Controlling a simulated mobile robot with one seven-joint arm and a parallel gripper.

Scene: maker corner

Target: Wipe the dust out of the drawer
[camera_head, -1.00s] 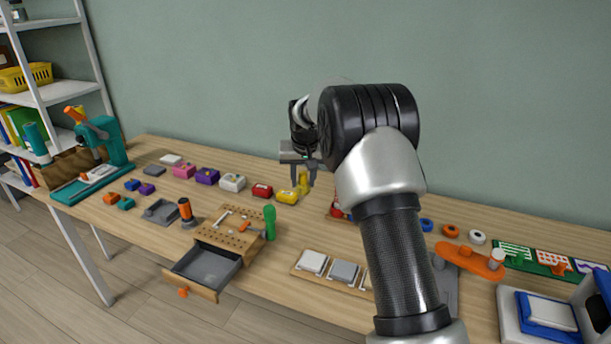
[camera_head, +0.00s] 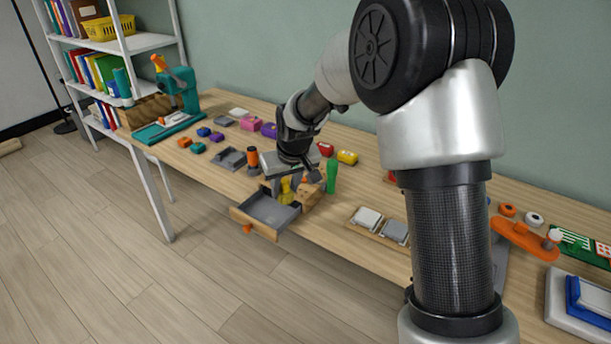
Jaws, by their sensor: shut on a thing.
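The drawer (camera_head: 262,212) is pulled out from the wooden box (camera_head: 312,197) at the table's front edge, with an orange knob (camera_head: 247,229) on its front. Its grey floor is bare to the eye; dust is too fine to make out. My gripper (camera_head: 288,182) points down over the back of the drawer, by the box. It is shut on a yellow tool (camera_head: 286,192), whose lower end is at or just above the drawer's inner back part. I cannot tell if it touches the floor. My gripper and wrist hide most of the box top.
A green upright handle (camera_head: 332,176) stands right of the box, and an orange-and-black tool (camera_head: 253,160) left of it. A grey tray (camera_head: 229,158) and several coloured blocks lie further left. Pads on a wooden board (camera_head: 377,230) lie to the right. The floor before the drawer is clear.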

